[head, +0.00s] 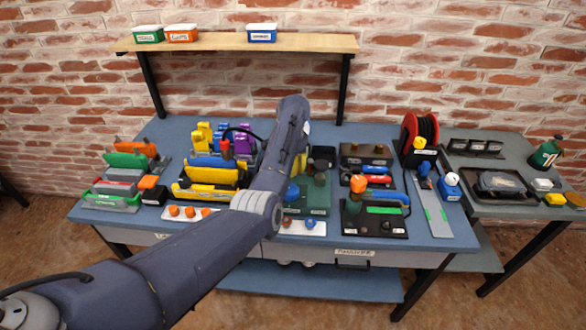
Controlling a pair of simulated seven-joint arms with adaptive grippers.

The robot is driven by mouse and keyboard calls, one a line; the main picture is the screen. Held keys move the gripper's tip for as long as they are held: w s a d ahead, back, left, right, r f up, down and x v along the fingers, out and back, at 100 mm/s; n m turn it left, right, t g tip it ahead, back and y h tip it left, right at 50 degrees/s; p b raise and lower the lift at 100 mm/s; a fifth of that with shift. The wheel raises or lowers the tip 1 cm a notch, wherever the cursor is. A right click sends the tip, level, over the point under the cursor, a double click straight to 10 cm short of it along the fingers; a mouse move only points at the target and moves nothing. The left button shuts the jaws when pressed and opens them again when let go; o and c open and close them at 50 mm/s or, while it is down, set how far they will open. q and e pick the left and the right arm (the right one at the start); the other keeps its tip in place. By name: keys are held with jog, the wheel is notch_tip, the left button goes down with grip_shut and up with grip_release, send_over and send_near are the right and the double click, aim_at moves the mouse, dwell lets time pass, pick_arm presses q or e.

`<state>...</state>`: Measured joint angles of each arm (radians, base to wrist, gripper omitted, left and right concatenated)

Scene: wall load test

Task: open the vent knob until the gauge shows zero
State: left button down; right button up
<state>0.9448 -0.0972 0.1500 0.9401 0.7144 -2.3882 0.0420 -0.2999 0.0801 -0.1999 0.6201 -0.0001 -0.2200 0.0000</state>
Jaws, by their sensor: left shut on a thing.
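My left arm comes in from the lower left and bends up over the middle of the bench. My left gripper (300,150) is at its far end, mostly hidden behind my own wrist. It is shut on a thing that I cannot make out. A green fixture (317,198) lies just right of my forearm, with a round blue part (292,191) at its left edge. I cannot tell whether this is the vent knob. No gauge face or needle can be read. My right gripper is not in view.
The blue bench (262,126) holds yellow clamp fixtures (210,175), green and orange fixtures (126,160) at left, and a black panel with an orange knob (358,184) at right. A red cable reel (420,132) stands at the right back. A shelf (215,43) spans behind.

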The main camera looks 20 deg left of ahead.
pick_arm(q)
jog(key=shift+n, duration=0.8)
jog(key=c, duration=1)
grip_release()
jog(key=shift+r, duration=0.1)
jog(key=shift+r, duration=5.9)
